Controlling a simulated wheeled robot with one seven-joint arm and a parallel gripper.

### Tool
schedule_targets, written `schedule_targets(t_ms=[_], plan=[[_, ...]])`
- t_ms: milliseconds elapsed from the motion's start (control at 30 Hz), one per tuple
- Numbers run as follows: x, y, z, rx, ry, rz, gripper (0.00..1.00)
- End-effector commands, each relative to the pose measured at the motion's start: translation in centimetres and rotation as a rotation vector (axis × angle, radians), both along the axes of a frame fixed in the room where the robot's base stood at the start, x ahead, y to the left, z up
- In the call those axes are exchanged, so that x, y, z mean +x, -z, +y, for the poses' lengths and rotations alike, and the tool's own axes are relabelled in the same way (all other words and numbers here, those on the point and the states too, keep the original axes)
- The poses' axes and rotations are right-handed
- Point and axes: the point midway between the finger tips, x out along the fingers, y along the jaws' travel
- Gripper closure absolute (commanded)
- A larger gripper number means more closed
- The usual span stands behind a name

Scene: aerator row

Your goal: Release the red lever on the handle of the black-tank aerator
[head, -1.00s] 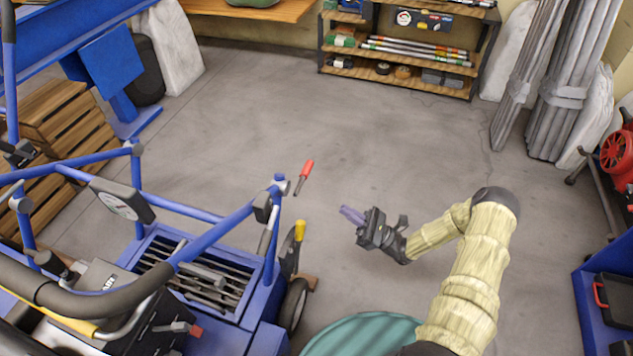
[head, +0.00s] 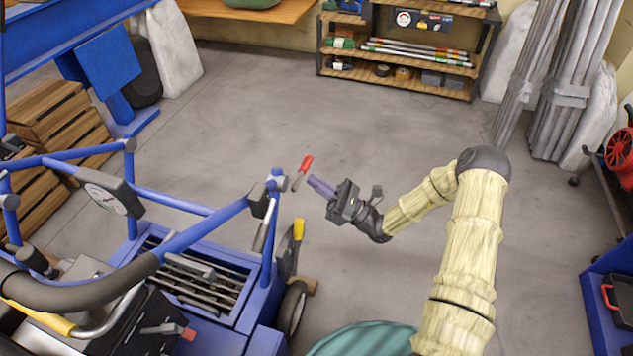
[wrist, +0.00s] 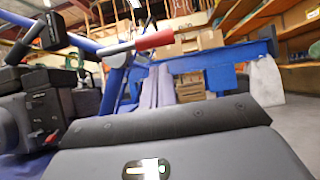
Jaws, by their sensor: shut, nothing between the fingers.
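A red-gripped lever (head: 304,166) stands at the far right corner post of the blue-framed machine (head: 262,290), tilted up and to the right. In the wrist view the red lever (wrist: 154,40) lies across the upper middle, ahead of the fingers and above them in the picture. My gripper (head: 314,182) is shut and empty, its purple fingers pointing up-left, close to the lever's right side in the head view. I see no clear contact. In the wrist view the shut fingers (wrist: 166,86) show below the lever. The machine's black tank cannot be made out for certain.
A yellow-tipped lever (head: 299,229) stands below the red one, above a wheel (head: 292,307). A gauge (head: 106,198) sits on the blue frame. A teal round top (head: 362,340) is near my arm. The floor beyond is clear up to the shelf (head: 398,58).

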Motion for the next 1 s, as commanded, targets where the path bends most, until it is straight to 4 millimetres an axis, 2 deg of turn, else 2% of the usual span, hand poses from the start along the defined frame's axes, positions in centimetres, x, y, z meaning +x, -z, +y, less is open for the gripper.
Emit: schedule_targets(t_ms=[300,1000], plan=[[0.1,-2.0,0.5,0.001,-0.002,-0.001,1.00],[0.3,-2.8,0.7,-0.020,-0.006,-0.057,1.00]])
